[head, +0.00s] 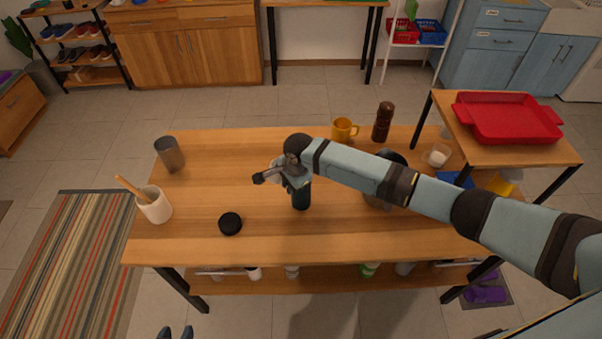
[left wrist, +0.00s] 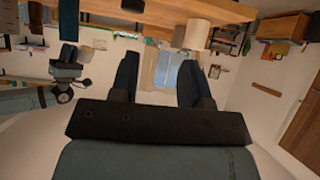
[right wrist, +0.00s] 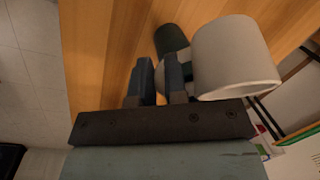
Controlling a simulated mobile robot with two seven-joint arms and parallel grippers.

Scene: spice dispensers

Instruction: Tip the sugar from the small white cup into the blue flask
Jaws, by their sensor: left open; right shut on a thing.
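My right gripper (head: 272,174) is over the middle of the table, close beside the top of the dark blue flask (head: 301,196), which stands upright. In the right wrist view the small white cup (right wrist: 235,50) is large, tilted and right beside the fingers (right wrist: 156,82), which are shut on it. The exact grip spot is hidden. The flask (right wrist: 170,38) shows behind the cup. I cannot see the sugar or the flask's mouth. My left gripper (head: 176,332) is open and empty in front of the table, low in the head view; its fingers (left wrist: 158,80) are wide apart.
On the table are a round black lid (head: 230,223), a white crock (head: 155,206) with a wooden utensil, a grey tumbler (head: 170,154), a yellow mug (head: 343,130) and a brown mill (head: 383,122). A red tray (head: 508,118) sits on the side stand. The table's front left is mostly clear.

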